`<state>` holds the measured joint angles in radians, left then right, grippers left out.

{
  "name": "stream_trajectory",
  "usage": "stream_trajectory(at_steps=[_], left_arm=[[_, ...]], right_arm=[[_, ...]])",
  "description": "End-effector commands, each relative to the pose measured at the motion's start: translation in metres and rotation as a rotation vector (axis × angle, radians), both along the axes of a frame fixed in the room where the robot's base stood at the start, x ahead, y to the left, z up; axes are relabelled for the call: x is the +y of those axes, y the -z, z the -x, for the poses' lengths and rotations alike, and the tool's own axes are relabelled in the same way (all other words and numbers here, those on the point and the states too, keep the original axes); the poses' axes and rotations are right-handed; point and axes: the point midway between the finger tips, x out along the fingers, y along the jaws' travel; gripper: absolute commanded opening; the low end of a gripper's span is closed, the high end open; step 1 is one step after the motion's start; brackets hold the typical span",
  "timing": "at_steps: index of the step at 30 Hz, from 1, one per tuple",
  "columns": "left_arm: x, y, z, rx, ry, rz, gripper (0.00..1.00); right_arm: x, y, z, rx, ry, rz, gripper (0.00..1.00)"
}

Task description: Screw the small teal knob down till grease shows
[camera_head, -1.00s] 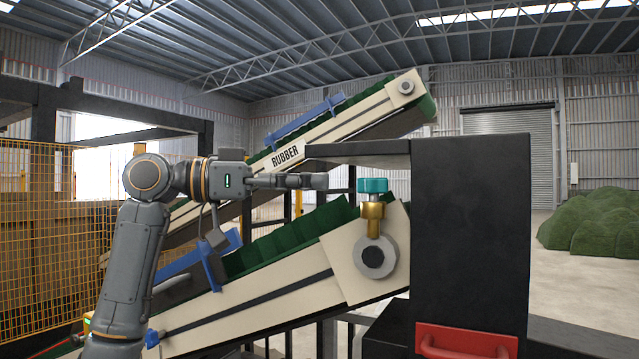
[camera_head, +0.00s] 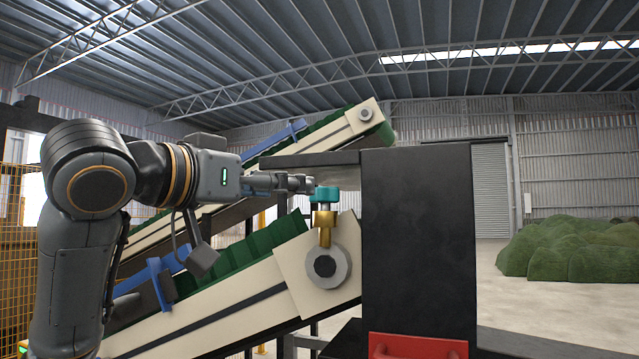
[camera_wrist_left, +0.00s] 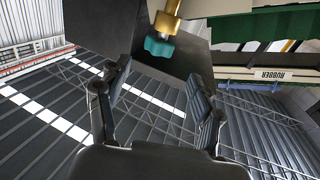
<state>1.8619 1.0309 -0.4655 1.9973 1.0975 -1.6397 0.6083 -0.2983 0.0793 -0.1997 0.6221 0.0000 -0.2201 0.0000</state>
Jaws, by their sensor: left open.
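The small teal knob (camera_head: 327,194) sits on top of a brass cup (camera_head: 324,228) above the round grey bearing (camera_head: 327,266) of the lower conveyor. No grease can be made out around it. My left gripper (camera_head: 303,184) is level with the knob's top, just to its left. In the left wrist view the picture is upside down. There the gripper (camera_wrist_left: 160,72) has its two fingers spread with nothing between them, and the knob (camera_wrist_left: 160,47) is just beyond the tips, in line with the gap. My right gripper is not in view.
A dark cabinet (camera_head: 418,250) stands right of the knob, with a shelf (camera_head: 312,158) jutting left above the gripper. A red handle (camera_head: 418,345) is on the cabinet's lower front. The upper conveyor (camera_head: 345,133) rises behind. Green turf (camera_head: 565,250) lies far right.

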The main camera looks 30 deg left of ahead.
Motion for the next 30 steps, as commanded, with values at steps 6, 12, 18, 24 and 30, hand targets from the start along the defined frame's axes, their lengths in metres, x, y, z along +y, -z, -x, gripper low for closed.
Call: stream_trajectory(at_steps=[6,12,18,24,30], left_arm=[[-0.002,-0.003,-0.047,0.005,0.0,0.0,0.66],[-0.004,-0.002,-0.073,0.003,0.001,0.0,0.66],[-0.005,-0.001,-0.083,0.0,0.001,0.0,0.66],[-0.005,0.0,-0.083,0.0,0.002,0.0,0.66],[-0.005,0.0,-0.083,0.0,0.002,0.0,0.31]], right_arm=[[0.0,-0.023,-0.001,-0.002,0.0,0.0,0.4],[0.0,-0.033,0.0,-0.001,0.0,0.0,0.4],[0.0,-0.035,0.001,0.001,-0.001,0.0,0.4],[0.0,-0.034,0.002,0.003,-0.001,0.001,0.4],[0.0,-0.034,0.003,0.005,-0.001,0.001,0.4]])
